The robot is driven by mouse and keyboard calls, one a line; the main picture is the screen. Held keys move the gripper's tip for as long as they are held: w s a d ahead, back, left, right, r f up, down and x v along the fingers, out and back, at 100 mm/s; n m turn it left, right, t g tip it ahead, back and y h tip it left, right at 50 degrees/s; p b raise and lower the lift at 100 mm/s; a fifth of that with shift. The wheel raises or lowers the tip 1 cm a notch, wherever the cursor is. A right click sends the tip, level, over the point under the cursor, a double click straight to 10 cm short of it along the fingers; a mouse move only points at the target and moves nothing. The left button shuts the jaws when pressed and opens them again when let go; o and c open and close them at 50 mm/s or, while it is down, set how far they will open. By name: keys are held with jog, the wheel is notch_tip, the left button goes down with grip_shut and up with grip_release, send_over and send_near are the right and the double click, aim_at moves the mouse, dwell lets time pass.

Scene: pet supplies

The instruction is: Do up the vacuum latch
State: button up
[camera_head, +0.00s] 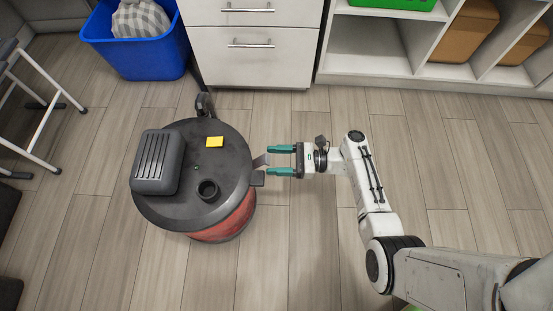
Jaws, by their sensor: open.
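The vacuum (226,150) stands upright on the floor left of centre, with a dark round lid over a red drum. A latch (259,161) sits on the right side of its rim, with a grey flap that appears to stick outward; whether it is hooked cannot be made out. My gripper (268,160) comes in from the right with its two green fingers apart and nothing between them. The fingertips are right beside the latch; whether they touch it cannot be told. Another dark clip-like part (204,104) shows at the rim's back.
A blue bin (140,55), white drawers (250,60) and shelves (365,65) line the back. A stool (38,75) is at left. Floor around the vacuum is clear.

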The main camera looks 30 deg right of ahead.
jog(key=shift+a, duration=0.1)
jog(key=c, duration=1)
jog(key=shift+r, duration=0.1)
jog(key=shift+c, duration=0.2)
jog(key=shift+r+p, duration=0.1)
jog(key=shift+p, duration=0.2)
